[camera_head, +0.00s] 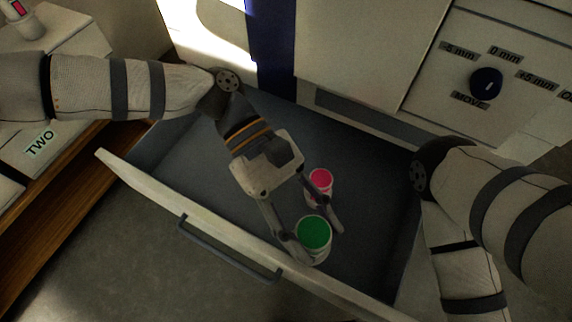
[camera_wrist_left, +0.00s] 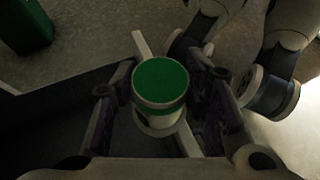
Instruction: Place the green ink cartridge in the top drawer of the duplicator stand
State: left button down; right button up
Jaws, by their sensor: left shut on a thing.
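The green ink cartridge (camera_head: 313,233) is a round tub with a green top, between the fingers of my left gripper (camera_head: 318,226), inside or just above the open drawer near its front panel. My left gripper is shut on it. The cartridge also shows upright in the left wrist view (camera_wrist_left: 160,83), with a finger on each side. The open top drawer (camera_head: 200,150) has a dark grey floor and a pale front panel with a grey handle (camera_head: 225,250). Whether the cartridge touches the drawer floor I cannot tell. My right gripper is out of view; only my right arm shows.
A pink-topped cartridge (camera_head: 320,182) stands in the drawer beside my left gripper. The duplicator stand (camera_head: 370,50) with a dark knob (camera_head: 486,83) rises behind. A wooden shelf unit with a "TWO" label (camera_head: 40,144) is at the left. The drawer's left part is clear.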

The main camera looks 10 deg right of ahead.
pick_arm(q)
jog(key=w+a+f+n+t+h+b, duration=0.1)
jog(key=w+a+f+n+t+h, duration=0.15)
jog(key=w+n+t, duration=0.75)
jog(key=w+a+f+n+t+h+b, duration=0.1)
jog(key=w+a+f+n+t+h, duration=0.15)
jog(key=w+n+t, duration=0.65)
jog(key=w+f+m+g+y+b, duration=0.1)
jog(key=w+f+g+b, duration=0.1)
jog(key=f, duration=0.8)
jog(key=w+a+b, duration=0.1)
jog(key=b, duration=0.1)
jog(key=shift+f+b, duration=0.3)
jog(key=shift+f, duration=0.1)
jog(key=c, duration=0.9)
grip_release()
jog(key=shift+c, duration=0.2)
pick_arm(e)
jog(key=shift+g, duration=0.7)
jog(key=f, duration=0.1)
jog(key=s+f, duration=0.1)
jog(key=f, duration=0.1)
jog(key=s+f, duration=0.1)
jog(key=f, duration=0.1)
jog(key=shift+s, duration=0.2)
